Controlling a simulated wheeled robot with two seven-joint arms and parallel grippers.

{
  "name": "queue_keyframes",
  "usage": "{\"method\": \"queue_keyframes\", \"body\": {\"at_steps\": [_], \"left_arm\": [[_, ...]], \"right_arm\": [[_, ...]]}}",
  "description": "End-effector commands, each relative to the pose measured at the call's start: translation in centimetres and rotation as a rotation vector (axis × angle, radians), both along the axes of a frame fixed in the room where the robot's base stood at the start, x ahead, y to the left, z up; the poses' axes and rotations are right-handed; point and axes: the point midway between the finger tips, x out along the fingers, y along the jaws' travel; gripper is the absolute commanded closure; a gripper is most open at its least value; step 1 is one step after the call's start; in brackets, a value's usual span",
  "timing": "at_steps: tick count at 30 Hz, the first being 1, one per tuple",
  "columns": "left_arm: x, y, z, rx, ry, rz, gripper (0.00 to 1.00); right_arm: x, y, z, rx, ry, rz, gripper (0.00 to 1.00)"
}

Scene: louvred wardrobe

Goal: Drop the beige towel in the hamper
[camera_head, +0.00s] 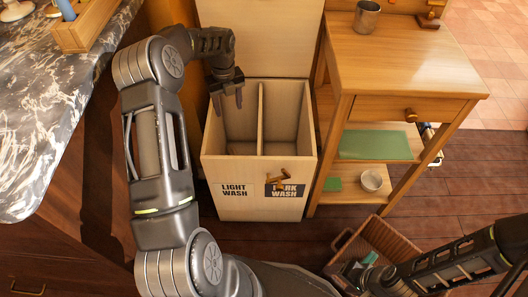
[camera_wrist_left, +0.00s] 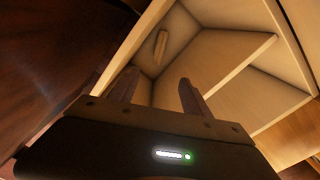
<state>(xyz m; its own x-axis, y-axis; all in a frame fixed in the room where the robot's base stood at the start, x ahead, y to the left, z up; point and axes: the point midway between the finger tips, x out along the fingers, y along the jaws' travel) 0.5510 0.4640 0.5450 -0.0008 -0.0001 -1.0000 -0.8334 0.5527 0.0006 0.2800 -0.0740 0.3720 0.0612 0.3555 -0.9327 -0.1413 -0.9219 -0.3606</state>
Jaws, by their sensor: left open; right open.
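The pale wooden hamper (camera_head: 212,172) stands open, its lid raised behind. A divider splits it into a left compartment marked LIGHT WASH and a right one marked DARK WASH. My left gripper (camera_head: 228,108) is open and empty, pointing down over the left compartment. In the left wrist view its fingers (camera_wrist_left: 156,95) are apart above the hamper (camera_wrist_left: 225,55). A tan patch (camera_head: 241,148) shows low in the left compartment; I cannot tell whether it is the beige towel. No other beige towel is clear. My right gripper (camera_head: 352,270) is open at the lower right, by a wicker basket.
The wicker basket (camera_head: 397,238) is on the floor, with a small teal patch (camera_head: 370,258) near it. A wooden side table (camera_head: 400,60) holds a metal cup (camera_head: 367,16); its shelves hold a green cloth (camera_head: 375,145) and a bowl (camera_head: 371,180). A marble counter (camera_head: 45,100) is at left.

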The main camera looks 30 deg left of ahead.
Motion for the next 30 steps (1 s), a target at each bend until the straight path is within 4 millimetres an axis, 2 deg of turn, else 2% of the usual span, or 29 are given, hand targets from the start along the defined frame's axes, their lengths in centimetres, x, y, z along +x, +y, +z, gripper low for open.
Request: {"method": "queue_keyframes", "body": {"at_steps": [1,3,9,30], "left_arm": [[0.1,0.0,1.3,0.001,-0.004,0.0,0.44],[0.1,0.0,2.4,0.001,-0.003,0.0,0.44],[0.1,0.0,4.3,0.0,-0.001,0.0,0.44],[0.0,0.0,4.4,0.0,-0.001,0.0,0.44]], "right_arm": [[0.0,0.0,0.4,0.0,0.0,0.0,0.3],[0.0,0.0,0.6,0.0,0.0,0.001,0.3],[0.0,0.0,0.9,0.0,0.0,0.001,0.3],[0.0,0.0,0.9,0.0,0.0,0.001,0.3]]}}
